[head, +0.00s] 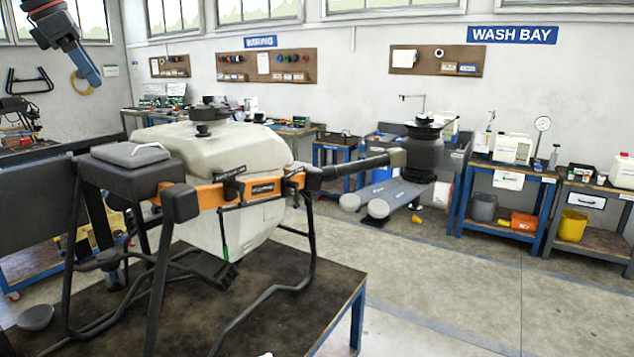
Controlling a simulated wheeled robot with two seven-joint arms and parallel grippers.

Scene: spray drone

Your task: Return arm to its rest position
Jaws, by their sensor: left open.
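The spray drone stands on a dark-topped work table (335,285), with its pale tank (225,148), orange frame band (207,195) and black landing legs (312,240). One of its arms (355,166) reaches right to a black motor (424,155). My left gripper (90,74) is at the upper left, raised high and apart from the drone, with blue parts pointing down. It is open, and I see nothing held in it. My right gripper is out of view.
A grey bowl (36,317) sits at the table's left edge. A wash bay bench (508,172) and a side cart (597,205) stand at the right. The air around my raised left gripper looks free.

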